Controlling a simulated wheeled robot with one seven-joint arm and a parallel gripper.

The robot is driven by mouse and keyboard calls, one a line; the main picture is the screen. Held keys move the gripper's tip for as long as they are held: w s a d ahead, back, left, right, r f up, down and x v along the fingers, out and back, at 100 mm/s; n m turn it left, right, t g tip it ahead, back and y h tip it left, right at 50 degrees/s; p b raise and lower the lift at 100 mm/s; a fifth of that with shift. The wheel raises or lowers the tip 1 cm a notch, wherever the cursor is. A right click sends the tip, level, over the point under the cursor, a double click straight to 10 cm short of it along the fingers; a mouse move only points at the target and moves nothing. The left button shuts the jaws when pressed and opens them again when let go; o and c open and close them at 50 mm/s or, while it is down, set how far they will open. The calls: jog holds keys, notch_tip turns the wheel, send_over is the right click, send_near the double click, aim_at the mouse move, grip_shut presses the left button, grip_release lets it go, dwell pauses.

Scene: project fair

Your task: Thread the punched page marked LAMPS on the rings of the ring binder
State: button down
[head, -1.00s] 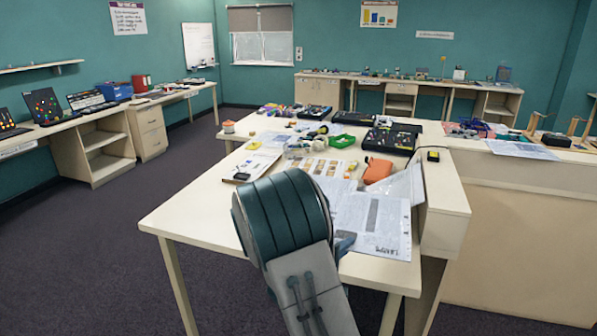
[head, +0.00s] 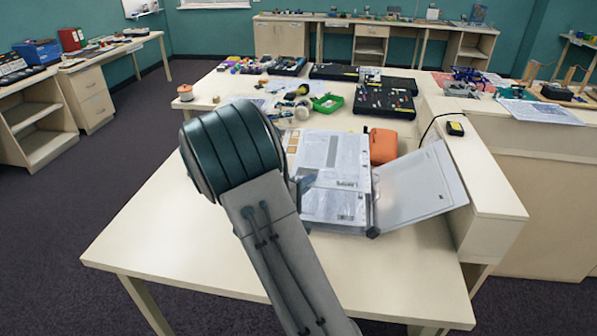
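The ring binder (head: 420,186) lies open on the near table. Its pale right cover leans up against the raised ledge, and its dark spine edge shows near the front. Printed sheets lie over its left side. One is a punched-size page (head: 347,150) with a column of text, and a greyer printed area (head: 333,205) lies nearer me. I cannot read LAMPS on either, and the rings are not clear. Only a small blue-grey part of my gripper (head: 304,186) shows, at the left edge of the sheets. My arm hides the rest, including the fingertips.
An orange pouch (head: 383,146) lies just behind the binder. A yellow-black device (head: 455,128) with a cable sits on the raised ledge (head: 480,180). The table's front (head: 190,240) is bare.

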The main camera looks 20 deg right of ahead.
aim_at(306, 209)
jog(key=shift+s+f+b, duration=0.15)
jog(key=shift+f+b, duration=0.45)
notch_tip(306, 209, down, 5)
jog(key=b, duration=0.5)
jog(key=shift+r, duration=0.1)
jog(key=shift+a+f+p, duration=0.15)
jog(key=shift+f+p, duration=0.25)
jog(key=shift+f, duration=0.1)
dwell(0.8)
jog(key=shift+f, duration=1)
dwell(1.2)
jog(key=c, duration=1.6)
grip_release()
jog(key=shift+s, duration=0.1)
jog(key=shift+o, duration=0.2)
jog(key=shift+f+b, duration=0.1)
jog(key=shift+b, duration=0.2)
